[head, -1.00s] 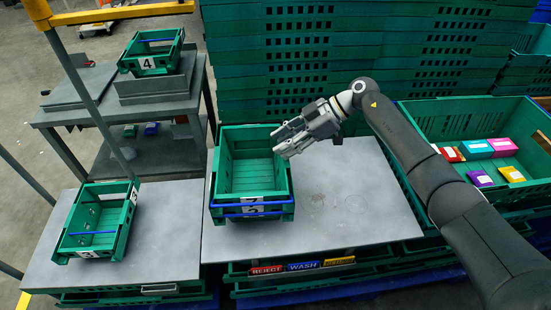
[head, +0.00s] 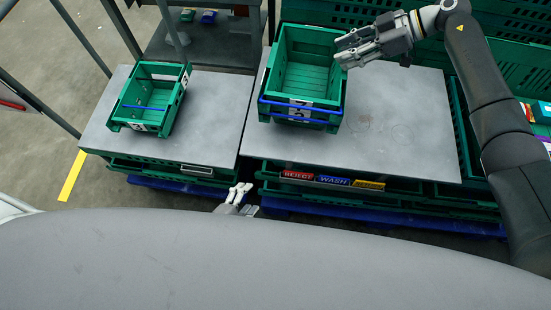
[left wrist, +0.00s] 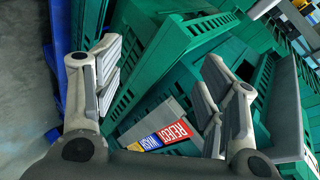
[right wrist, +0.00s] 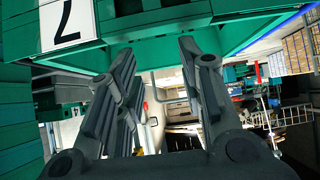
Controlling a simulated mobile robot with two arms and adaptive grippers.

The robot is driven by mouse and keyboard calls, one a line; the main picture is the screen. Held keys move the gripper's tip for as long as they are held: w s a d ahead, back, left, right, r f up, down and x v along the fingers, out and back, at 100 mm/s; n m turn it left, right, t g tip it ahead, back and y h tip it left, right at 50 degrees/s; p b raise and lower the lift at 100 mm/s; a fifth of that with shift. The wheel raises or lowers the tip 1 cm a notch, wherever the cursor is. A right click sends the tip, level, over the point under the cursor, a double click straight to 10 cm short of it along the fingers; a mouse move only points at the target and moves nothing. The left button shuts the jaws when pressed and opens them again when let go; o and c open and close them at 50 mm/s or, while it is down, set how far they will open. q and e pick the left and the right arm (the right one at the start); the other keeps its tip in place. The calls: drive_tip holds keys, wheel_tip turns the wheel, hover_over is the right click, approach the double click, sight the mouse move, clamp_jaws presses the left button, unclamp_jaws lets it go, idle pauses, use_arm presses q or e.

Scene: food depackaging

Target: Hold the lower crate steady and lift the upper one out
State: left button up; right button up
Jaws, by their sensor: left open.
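Two green crates stand nested in a stack on the grey worktop. The upper crate (head: 307,75) is empty, with a blue bar at its front. My left gripper (head: 238,194) is open and empty, low in front of the worktop edge.
Another green crate (head: 126,111) sits on the left worktop (head: 205,130). REJECT (head: 297,175), WASH (head: 333,181) and a yellow label sit below the front edge. Tall green crate stacks stand behind. The worktop (head: 400,125) right of the stack is clear.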

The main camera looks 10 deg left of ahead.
use_arm(q)
drive_tip(key=w+d+r+m+t+h, duration=0.25)
drive_tip(key=d+r+m, duration=0.25)
drive_tip(key=r, duration=0.6)
drive_tip(key=m+t+h, duration=0.3)
approach(311, 118)
drive_tip(key=x, duration=0.6)
drive_tip(key=shift+w+d, duration=0.15)
drive_tip(key=shift+d, duration=0.1)
drive_tip(key=c, duration=1.4)
drive_tip(key=shift+f, duration=0.1)
drive_tip(key=shift+c, duration=0.2)
